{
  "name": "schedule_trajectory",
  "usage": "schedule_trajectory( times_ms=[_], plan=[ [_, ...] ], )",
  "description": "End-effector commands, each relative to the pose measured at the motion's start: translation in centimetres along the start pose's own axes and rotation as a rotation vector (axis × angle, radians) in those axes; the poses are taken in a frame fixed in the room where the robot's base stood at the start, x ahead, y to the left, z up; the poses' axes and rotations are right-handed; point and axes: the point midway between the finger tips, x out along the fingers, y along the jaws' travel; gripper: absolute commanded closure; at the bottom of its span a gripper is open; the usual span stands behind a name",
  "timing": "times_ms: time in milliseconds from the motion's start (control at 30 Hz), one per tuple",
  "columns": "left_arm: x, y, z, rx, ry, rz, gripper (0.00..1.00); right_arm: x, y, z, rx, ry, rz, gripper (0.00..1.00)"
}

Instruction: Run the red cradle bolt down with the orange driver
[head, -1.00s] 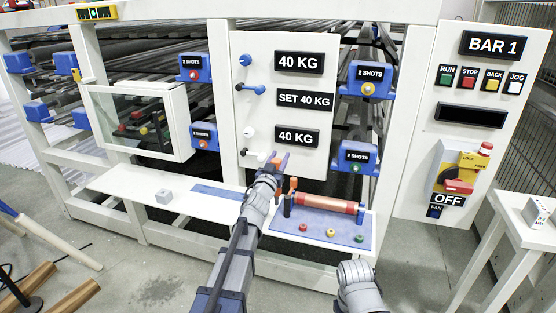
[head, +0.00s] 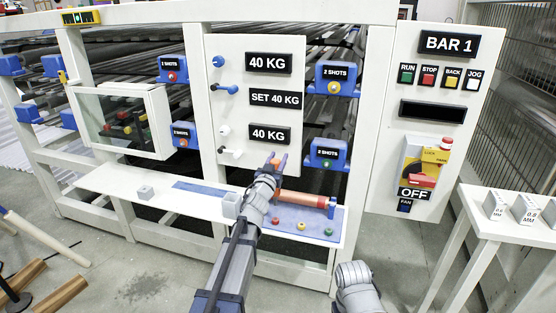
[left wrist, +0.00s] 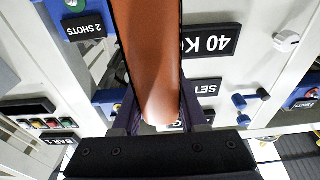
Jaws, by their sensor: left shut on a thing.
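My left gripper (head: 277,161) is raised in front of the lower right of the 40 KG panel. It is shut on the orange driver (left wrist: 148,60); the driver's thick orange shaft fills the middle of the left wrist view between the dark fingers. In the head view only a little orange shows between the fingertips. Red knobs show on two blue 2 SHOTS blocks, an upper one (head: 171,77) and a lower one (head: 182,143). A small red knob (head: 276,220) also lies on the blue mat. I cannot tell which is the cradle bolt. My right gripper is out of view.
A grey cube (head: 146,192) sits on the white shelf (head: 120,188). A white table (head: 480,222) with grey blocks stands at right.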

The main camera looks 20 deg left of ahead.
Motion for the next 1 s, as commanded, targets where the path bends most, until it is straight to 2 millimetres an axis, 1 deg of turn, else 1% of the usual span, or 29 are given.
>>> schedule_trajectory(
  times_ms=[267,600,700,833,1000],
  plan=[
    [-0.2,0.0,1.7,0.0,0.001,0.001,1.0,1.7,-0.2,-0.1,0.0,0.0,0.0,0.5],
    [-0.7,0.0,4.8,0.0,0.001,0.001,1.0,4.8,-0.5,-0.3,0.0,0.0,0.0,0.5],
    [-0.8,0.0,5.4,0.0,0.001,0.001,1.0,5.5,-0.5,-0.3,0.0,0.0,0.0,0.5],
    [-0.8,0.0,5.9,0.0,0.001,0.001,1.0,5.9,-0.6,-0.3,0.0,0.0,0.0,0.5],
    [-0.8,0.0,5.8,0.0,0.001,0.001,1.0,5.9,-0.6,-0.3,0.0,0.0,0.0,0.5]
  ],
)
